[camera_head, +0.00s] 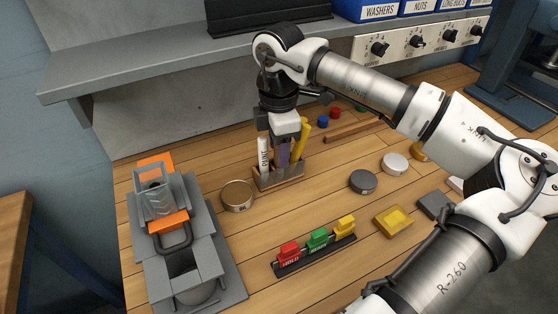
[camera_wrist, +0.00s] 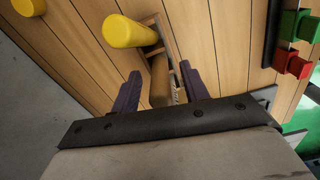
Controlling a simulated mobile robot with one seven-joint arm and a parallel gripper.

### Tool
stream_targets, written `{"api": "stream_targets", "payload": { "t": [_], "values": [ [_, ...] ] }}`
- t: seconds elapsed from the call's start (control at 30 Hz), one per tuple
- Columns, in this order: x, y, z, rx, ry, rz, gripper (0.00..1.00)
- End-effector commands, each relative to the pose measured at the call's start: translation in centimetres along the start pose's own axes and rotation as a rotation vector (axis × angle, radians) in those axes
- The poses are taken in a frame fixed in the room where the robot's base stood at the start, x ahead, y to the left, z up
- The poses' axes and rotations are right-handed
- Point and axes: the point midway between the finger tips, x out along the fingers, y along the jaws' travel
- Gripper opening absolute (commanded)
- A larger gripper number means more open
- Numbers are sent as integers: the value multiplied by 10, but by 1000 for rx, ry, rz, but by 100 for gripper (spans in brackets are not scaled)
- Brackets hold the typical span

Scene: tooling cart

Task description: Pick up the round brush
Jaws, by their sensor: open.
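A wooden holder (camera_head: 266,184) stands on the bench and carries upright tools. In the wrist view, a brown round handle (camera_wrist: 159,84), which looks like the round brush, stands between my two dark purple fingers. My gripper (camera_wrist: 160,74) is open around it, with a finger on each side; contact cannot be told. In the head view my gripper (camera_head: 284,152) points down into the holder's tools and hides the brush. A white marker (camera_head: 264,156) stands to its left and a yellow rod (camera_head: 301,138) to its right; the yellow one is close by in the wrist view (camera_wrist: 130,31).
A round tin (camera_head: 237,195) sits left of the holder, near a grey fixture with orange parts (camera_head: 188,250). Dark and pale discs (camera_head: 363,181) lie to the right. Red, green and yellow blocks (camera_head: 316,242) stand on a strip in front. A grey shelf (camera_head: 180,58) overhangs behind.

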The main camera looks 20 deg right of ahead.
Motion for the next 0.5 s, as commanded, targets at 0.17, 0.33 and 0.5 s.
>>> {"api": "stream_targets", "payload": {
  "t": [0.17, 0.33, 0.5],
  "values": [
    [1, 0, 0, 0, -1, 0, 45],
    [1, 0, 0, 0, -1, 0, 28],
    [1, 0, 0, 0, -1, 0, 6]
  ]
}}
